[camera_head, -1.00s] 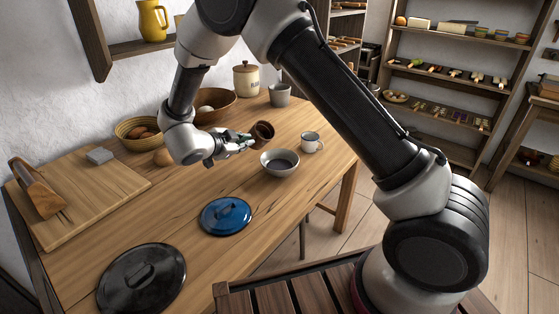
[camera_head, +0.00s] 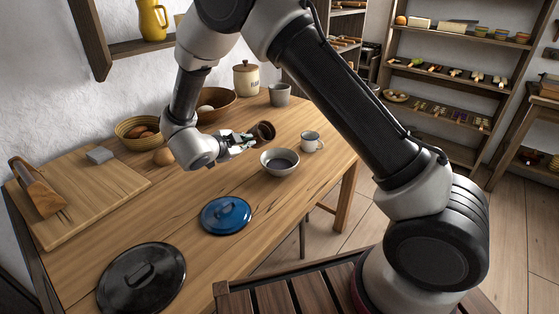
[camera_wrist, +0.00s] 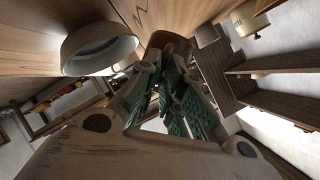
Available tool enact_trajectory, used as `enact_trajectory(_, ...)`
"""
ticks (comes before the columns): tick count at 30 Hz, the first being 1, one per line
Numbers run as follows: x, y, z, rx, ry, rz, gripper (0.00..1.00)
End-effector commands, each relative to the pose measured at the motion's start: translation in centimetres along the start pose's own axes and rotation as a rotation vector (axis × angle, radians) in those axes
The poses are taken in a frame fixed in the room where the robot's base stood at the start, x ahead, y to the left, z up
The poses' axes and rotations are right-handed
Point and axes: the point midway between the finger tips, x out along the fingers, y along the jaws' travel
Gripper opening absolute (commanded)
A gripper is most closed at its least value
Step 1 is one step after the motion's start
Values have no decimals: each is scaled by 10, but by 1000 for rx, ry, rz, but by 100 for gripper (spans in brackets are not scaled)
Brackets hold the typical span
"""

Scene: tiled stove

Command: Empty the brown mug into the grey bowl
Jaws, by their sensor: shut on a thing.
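The brown mug (camera_head: 265,130) is held in the air at the tip of my gripper (camera_head: 246,141), tipped over with its dark mouth turned right. It is just behind and to the left of the grey bowl (camera_head: 279,168), above the table. The bowl stands upright; a dark round patch shows inside it. In the wrist view my gripper (camera_wrist: 168,72) is shut on the mug (camera_wrist: 172,41), which is partly hidden behind the green finger pads. The bowl (camera_wrist: 122,50) shows to its left. I cannot see what is in the mug.
A white mug (camera_head: 309,143) stands close right of the bowl. A blue lid (camera_head: 225,215) and a black lid (camera_head: 140,279) lie in front. A grey cup (camera_head: 280,95), canister (camera_head: 246,79), brown bowl (camera_head: 218,104) and basket (camera_head: 136,130) stand behind.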

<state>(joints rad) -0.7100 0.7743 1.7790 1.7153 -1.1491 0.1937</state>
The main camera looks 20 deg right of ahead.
Motion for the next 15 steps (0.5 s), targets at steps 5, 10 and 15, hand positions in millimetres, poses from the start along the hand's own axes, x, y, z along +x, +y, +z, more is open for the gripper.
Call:
enact_trajectory(5, 0, 1, 0, 20, -5, -13, 0)
enact_trajectory(10, 1, 2, 1, 40, -8, -23, 0)
enact_trajectory(15, 1, 4, 2, 60, -13, -35, 0)
